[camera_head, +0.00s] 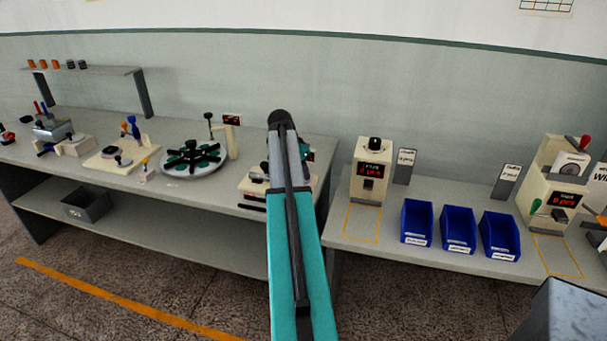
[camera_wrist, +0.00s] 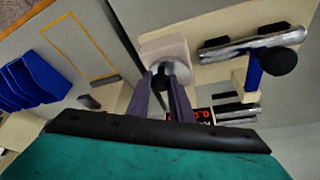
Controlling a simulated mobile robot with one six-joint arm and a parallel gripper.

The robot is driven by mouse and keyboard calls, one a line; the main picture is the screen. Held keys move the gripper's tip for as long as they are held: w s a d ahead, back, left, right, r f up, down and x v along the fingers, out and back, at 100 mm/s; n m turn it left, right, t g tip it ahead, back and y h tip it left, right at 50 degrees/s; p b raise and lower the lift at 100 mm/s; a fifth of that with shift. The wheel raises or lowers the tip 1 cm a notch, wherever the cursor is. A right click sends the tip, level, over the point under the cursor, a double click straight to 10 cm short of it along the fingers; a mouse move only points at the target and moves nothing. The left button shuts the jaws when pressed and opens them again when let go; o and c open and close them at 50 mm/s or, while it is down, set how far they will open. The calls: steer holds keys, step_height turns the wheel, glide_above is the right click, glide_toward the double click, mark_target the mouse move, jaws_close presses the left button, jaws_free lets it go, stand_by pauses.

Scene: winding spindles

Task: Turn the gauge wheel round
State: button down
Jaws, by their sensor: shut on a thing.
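In the wrist view, a pale, rounded wheel-like part (camera_wrist: 165,47) sits on a cream machine, and I take it for the gauge wheel. A small dark knob (camera_wrist: 161,70) stands out from its near face. My gripper (camera_wrist: 162,82) is shut on this knob, one finger on each side. A red-digit display (camera_wrist: 204,115) shows beside the fingers, partly covered and hard to read. In the head view, the cream machine (camera_head: 252,190) stands at the right end of the left bench. My arm hides most of it, including the wheel and my gripper.
A metal bar and a blue-stemmed black knob (camera_wrist: 278,62) lie right of the wheel in the wrist view. A round plate with dark arms (camera_head: 195,158) stands left on the bench. Blue bins (camera_head: 458,229) and a counter machine (camera_head: 371,180) stand on the right bench.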

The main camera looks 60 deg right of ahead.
steer(key=m+g, duration=0.1)
steer(key=m, duration=0.1)
steer(key=w+m+y+b, duration=0.1)
steer(key=m, duration=0.2)
steer(key=shift+a+g, duration=0.2)
steer(key=shift+g, duration=0.2)
steer(key=shift+b, duration=0.3)
steer(key=c, duration=1.6)
jaws_free()
steer(key=shift+r, duration=0.15)
steer(key=shift+b+v, duration=1.35)
steer(key=shift+v, duration=5.45)
steer(key=shift+w, duration=0.1)
